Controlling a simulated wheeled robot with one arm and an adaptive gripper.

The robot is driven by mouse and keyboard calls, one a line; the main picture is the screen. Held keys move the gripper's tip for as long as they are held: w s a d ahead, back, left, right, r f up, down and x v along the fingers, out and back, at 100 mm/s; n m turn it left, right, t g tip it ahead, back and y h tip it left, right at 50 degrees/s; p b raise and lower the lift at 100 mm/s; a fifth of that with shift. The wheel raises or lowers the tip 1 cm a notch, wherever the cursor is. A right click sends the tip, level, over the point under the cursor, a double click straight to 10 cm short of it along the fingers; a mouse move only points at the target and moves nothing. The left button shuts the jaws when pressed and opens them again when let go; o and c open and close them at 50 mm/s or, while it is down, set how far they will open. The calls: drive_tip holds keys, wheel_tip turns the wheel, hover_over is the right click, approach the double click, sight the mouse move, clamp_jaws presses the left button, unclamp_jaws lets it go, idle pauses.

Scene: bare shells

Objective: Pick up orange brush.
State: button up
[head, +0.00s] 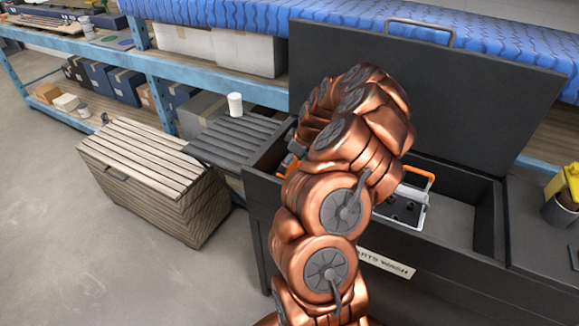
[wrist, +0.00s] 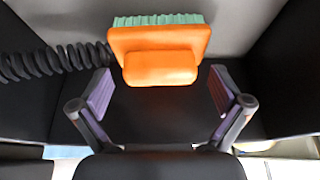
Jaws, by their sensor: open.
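The orange brush (wrist: 160,66) is in the upper middle of the wrist view, with pale green bristles along its far edge. It lies in a dark-walled basin with a grey floor. My gripper (wrist: 160,92) is open, its two purple-padded fingers apart to the left and right of the brush's near end. Nothing is held, and no contact with the brush shows. In the head view my copper arm reaches over the open parts washer (head: 440,268) and hides my gripper. Orange shows left of the arm, but I cannot tell whether it is the brush.
A black coiled hose (wrist: 45,62) lies left of the brush. The basin walls stand close on both sides. A white basket with an orange handle (head: 418,172) sits right of my arm. The raised lid (head: 440,95) stands behind. A white cup (head: 235,105) stands on the slatted side shelf (head: 235,142).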

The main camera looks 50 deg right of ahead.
drive_tip(key=shift+w+f, duration=0.1)
drive_tip(key=shift+f, duration=0.2)
drive_tip(key=shift+c, duration=0.3)
drive_tip(key=c, duration=1.2)
